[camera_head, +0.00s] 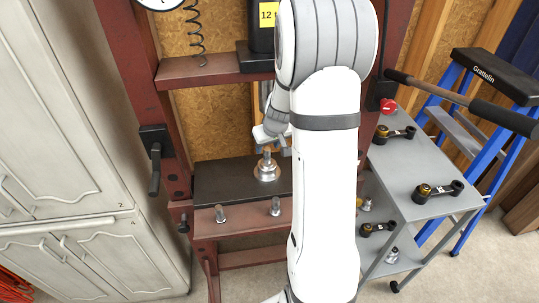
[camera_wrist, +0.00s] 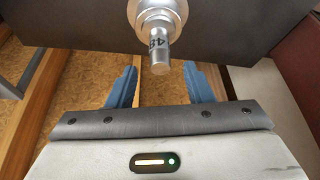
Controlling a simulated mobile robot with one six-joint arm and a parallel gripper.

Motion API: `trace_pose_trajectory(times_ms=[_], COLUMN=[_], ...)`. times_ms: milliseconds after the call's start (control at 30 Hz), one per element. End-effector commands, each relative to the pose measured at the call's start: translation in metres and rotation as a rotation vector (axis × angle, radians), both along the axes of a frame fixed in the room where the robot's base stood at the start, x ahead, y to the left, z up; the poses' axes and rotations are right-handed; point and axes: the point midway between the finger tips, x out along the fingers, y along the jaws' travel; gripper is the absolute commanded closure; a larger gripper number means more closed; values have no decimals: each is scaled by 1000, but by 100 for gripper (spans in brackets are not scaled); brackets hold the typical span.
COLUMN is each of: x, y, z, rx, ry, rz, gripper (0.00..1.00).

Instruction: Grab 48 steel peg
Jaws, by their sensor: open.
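The steel peg marked 48 (camera_wrist: 158,42) is a shiny stepped cylinder with a wide collar. In the head view the peg (camera_head: 267,168) stands upright on the dark plate (camera_head: 220,183) of the red press. My gripper (camera_wrist: 160,74) is open, with its two blue fingers apart and nothing between them except the space near the peg's free end. In the head view my gripper (camera_head: 271,138) is just above the peg, close to its top. My white arm hides part of the press.
A grey shelf cart (camera_head: 400,170) with several dark-and-brass parts is at right, beside a blue ladder (camera_head: 455,130). A pale cabinet (camera_head: 70,150) is at left.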

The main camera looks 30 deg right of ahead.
Motion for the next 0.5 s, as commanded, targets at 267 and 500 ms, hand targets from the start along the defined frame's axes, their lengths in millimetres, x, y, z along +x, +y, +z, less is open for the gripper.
trace_pose_trajectory(times_ms=[267,500], x=[8,8], y=[0,0], z=[-26,-27], rx=[1,1], ry=[3,3], rz=[-1,0], gripper=[53,54])
